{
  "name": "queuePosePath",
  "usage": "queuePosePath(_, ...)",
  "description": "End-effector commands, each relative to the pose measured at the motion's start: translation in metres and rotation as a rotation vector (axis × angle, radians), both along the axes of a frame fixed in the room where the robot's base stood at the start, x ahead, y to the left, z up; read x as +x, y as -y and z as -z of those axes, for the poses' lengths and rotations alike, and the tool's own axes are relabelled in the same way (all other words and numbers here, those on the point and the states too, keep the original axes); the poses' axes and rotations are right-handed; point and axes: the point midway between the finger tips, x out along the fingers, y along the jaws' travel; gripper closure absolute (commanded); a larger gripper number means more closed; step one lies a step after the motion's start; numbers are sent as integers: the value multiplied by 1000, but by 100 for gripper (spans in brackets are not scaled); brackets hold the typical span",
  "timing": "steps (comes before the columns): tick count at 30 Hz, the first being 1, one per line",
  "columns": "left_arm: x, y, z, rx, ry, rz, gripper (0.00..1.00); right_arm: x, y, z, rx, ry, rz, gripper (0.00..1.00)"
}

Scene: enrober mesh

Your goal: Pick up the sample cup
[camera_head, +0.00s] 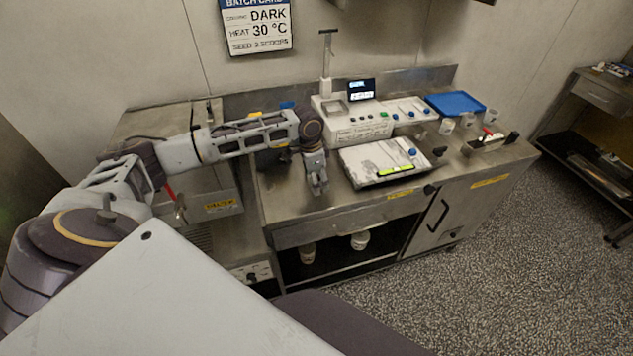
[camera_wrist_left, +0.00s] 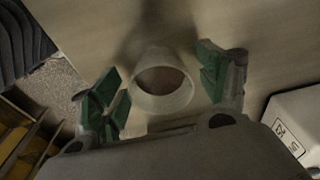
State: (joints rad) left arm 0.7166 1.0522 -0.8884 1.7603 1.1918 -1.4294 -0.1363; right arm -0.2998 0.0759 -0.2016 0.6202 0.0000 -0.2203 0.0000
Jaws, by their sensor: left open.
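In the left wrist view a translucent whitish sample cup (camera_wrist_left: 162,88) stands on the bench top, its round mouth facing the camera and something brownish inside. My left gripper (camera_wrist_left: 165,78) is open, with one green-padded finger on each side of the cup. In the head view my left gripper (camera_head: 317,184) points down over the front part of the steel bench (camera_head: 285,208), left of the white tray. The cup is hidden or too small to make out there. My right gripper is not in view.
A white tray (camera_head: 365,158) lies just right of my left gripper. Behind it stands a white machine (camera_head: 350,122) with a small screen. Other cups (camera_head: 447,126) and a blue lid (camera_head: 456,103) are at the bench's right. Two cups (camera_head: 360,240) sit on the lower shelf.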

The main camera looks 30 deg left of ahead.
Motion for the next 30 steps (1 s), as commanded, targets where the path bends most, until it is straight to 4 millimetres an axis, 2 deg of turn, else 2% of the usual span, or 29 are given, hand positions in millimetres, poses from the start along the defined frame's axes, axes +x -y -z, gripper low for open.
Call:
queuePosePath(2,0,0,0,0,0,0,25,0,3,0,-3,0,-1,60)
queuePosePath(12,0,0,0,0,0,0,67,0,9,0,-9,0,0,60)
queuePosePath(15,0,0,-1,0,0,0,77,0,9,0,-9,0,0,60)
queuePosePath(23,0,0,-2,0,1,0,77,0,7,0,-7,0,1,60)
queuePosePath(30,1,0,-16,-1,2,0,77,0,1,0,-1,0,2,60)
